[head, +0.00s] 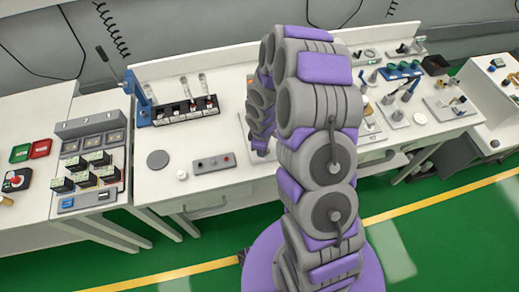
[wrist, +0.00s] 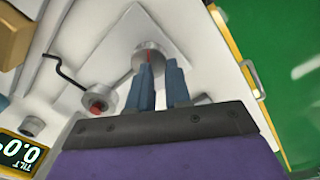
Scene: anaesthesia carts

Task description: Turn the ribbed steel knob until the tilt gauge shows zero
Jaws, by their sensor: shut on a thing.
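The steel knob (wrist: 147,49) is a short silver cylinder with a red line, on a pale plate in the wrist view. My gripper (wrist: 159,66) is closed on it with two blue fingers, which hide part of its near side. Its ribs are too blurred to make out. The tilt gauge (wrist: 20,150) is a dark display with a yellow frame at the lower left, upside down and cut by the picture edge. The digits in view look like 0.0. In the head view my arm hides the knob and gauge.
A smaller round part with a red end (wrist: 97,103) and a bent black rod (wrist: 66,72) lie left of the knob. On the bench, a tube rack (head: 185,110) and a grey control block (head: 213,163) stand left of my arm. Several small parts crowd the right side.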

